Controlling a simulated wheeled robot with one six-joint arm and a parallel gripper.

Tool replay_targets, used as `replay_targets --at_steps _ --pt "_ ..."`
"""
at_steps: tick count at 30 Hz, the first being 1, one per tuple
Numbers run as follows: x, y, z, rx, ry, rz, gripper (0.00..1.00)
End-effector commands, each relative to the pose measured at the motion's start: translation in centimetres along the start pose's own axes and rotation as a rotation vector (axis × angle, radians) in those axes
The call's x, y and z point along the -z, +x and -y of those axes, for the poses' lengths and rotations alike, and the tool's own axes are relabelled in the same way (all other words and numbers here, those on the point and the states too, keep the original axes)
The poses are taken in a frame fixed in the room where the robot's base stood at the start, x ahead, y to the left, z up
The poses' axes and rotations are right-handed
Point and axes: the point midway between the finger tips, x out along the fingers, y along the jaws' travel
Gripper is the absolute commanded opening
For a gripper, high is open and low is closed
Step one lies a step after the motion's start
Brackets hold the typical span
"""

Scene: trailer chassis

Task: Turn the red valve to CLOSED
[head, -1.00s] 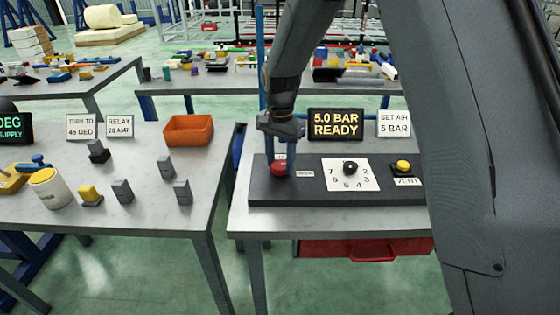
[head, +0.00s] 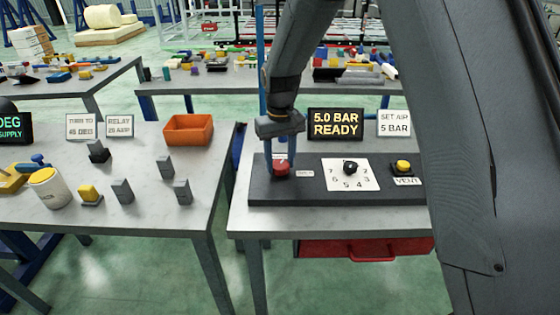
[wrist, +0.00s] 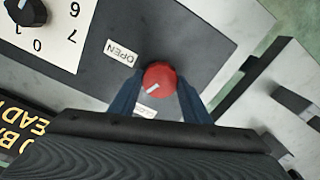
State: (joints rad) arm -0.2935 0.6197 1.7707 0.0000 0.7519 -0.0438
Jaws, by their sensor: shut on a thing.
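The red valve (head: 281,168) is a round knob on the left part of the dark panel (head: 300,194). It also shows in the wrist view (wrist: 161,76), with a white mark pointing down-left toward a partly hidden label (wrist: 146,111) too small to read. The OPEN label (wrist: 122,52) lies up-left of the knob there. My gripper (head: 280,163) points down over the valve. In the wrist view its blue fingers (wrist: 158,88) stand on both sides of the knob, shut on it.
A numbered dial (head: 350,168) and a yellow VENT button (head: 403,166) sit right of the valve. A display (head: 336,124) reading 5.0 BAR READY and a SET AIR 5 BAR sign (head: 394,124) stand behind. An orange bin (head: 189,130) is on the left table.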

Motion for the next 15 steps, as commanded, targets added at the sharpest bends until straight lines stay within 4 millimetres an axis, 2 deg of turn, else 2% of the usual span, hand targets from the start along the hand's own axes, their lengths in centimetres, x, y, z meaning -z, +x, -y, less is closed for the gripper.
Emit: replay_targets --at_steps 6,15 --pt "0.10 -0.14 0.01 0.000 -0.180 -0.003 0.21" --pt "0.12 -0.16 0.02 -0.001 -0.355 -0.003 0.21"
